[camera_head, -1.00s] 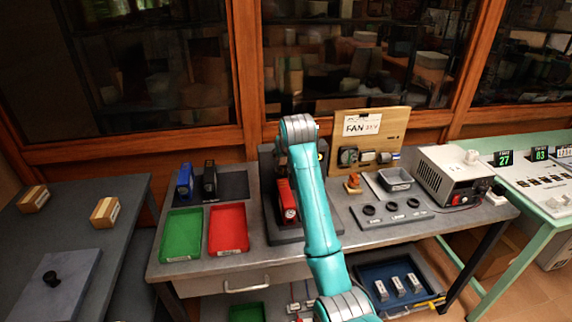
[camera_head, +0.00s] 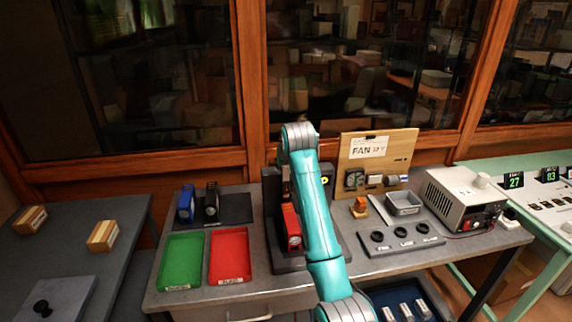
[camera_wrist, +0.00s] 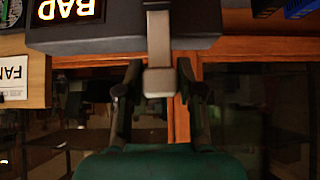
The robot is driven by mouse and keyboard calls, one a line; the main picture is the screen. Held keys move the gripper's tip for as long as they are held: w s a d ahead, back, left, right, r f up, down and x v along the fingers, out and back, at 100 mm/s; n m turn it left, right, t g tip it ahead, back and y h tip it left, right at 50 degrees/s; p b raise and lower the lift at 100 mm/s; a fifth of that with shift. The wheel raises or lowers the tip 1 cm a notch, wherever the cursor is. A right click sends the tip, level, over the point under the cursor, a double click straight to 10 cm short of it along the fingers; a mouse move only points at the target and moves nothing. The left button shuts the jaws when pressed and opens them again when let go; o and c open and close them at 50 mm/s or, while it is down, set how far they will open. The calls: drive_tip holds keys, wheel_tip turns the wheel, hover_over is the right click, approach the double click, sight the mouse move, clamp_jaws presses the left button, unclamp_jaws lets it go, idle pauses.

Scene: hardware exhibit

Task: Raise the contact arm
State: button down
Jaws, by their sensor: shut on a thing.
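In the wrist view, my gripper (camera_wrist: 159,72) has its two dark fingers on either side of a pale grey bar with a squared end, which looks like the contact arm (camera_wrist: 160,83). The bar reaches down the picture from a dark housing (camera_wrist: 125,44) with a lit "BAD" sign (camera_wrist: 70,9), which shows upside down. In the head view, my teal arm hides the gripper and the contact arm. A red block-like device (camera_head: 291,226) sits on the dark fixture (camera_head: 272,190) beside my arm.
Green (camera_head: 181,262) and red (camera_head: 229,256) trays lie left of the fixture. Blue (camera_head: 186,205) and black (camera_head: 211,203) devices stand behind them. A wooden fan board (camera_head: 405,150), a small grey bin (camera_head: 404,203) and a power supply (camera_head: 463,203) stand to the right.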

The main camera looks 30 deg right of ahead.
drive_tip(key=shift+w+r, duration=0.15)
drive_tip(key=shift+r, duration=0.3)
drive_tip(key=c, duration=1)
unclamp_jaws()
drive_tip(key=shift+o, duration=1.4)
drive_tip(key=shift+f, duration=0.2)
drive_tip(key=v, duration=1.2)
drive_tip(key=shift+f, duration=0.1)
